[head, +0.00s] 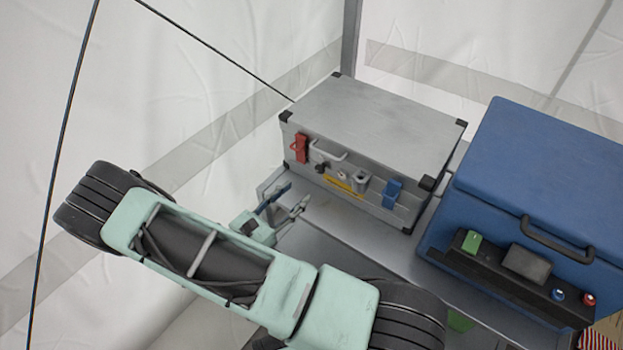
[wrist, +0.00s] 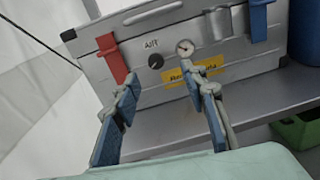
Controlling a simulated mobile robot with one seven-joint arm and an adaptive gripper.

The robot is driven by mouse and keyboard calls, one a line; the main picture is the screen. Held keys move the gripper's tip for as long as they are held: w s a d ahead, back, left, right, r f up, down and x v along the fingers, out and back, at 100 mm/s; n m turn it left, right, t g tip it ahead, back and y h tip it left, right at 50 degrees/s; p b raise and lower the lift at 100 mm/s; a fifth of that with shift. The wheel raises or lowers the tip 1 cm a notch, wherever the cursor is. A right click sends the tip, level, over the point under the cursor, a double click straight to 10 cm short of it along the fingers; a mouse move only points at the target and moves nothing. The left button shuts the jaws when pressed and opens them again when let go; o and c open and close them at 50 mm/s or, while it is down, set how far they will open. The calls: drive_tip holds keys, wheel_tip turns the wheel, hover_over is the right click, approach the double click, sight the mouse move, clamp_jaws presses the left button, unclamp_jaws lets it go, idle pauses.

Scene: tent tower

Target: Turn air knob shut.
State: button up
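The air knob (wrist: 155,61) is a small dark round knob on the front of a silver metal case (head: 380,115), under an "AIR" label (wrist: 151,44). In the head view the knob (head: 321,168) shows below the case handle. My gripper (wrist: 166,84) is open and empty, its two blue-padded fingers apart in front of the case. The knob appears between and beyond the fingertips in the wrist view. In the head view my gripper (head: 297,195) is left of and in front of the case front, apart from it.
The case front also has a red latch (wrist: 112,60), a gauge (wrist: 185,47), a yellow label (wrist: 194,72) and a blue latch (wrist: 259,20). It stands on a grey metal shelf (wrist: 250,103). A blue box (head: 545,180) stands to the right. White tent walls are behind.

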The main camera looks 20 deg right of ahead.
sight(318, 171)
drive_tip(key=shift+n+t, duration=0.4)
drive_tip(key=shift+n, duration=0.2)
drive_tip(key=x, duration=0.3)
drive_tip(key=f+b+x, duration=0.1)
drive_tip(key=x, duration=0.3)
drive_tip(key=b+x, duration=0.1)
drive_tip(key=x, duration=0.2)
drive_tip(key=shift+w+d+f, duration=0.15)
drive_tip(key=shift+w+f, duration=0.2)
drive_tip(key=shift+w, duration=0.05)
drive_tip(key=shift+c, duration=0.7)
clamp_jaws()
